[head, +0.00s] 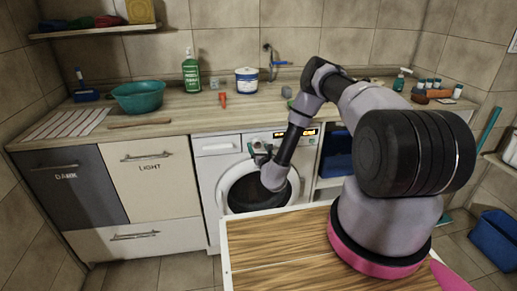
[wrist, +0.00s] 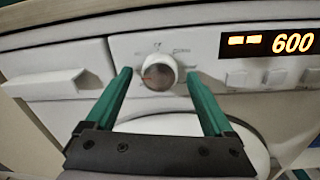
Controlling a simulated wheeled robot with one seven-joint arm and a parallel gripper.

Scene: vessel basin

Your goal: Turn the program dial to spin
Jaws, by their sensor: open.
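The program dial (wrist: 158,72) is a round white knob with a red mark on the washing machine's front panel, with small labels around it too blurred to read. My gripper (wrist: 160,80) is open, with a green finger on each side of the dial in the wrist view and a gap to it on both sides. Whether the fingertips have reached the dial's depth, I cannot tell. In the head view my gripper (head: 261,150) is at the panel of the washing machine (head: 207,172) and hides the dial. The display (wrist: 267,43) is lit and reads 600.
Panel buttons (wrist: 275,77) sit below the display, and the detergent drawer (wrist: 45,85) is left of the dial. The round door (head: 232,178) is below. The worktop above holds a green bottle (head: 191,74), a white tub (head: 247,82) and a teal basin (head: 138,97).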

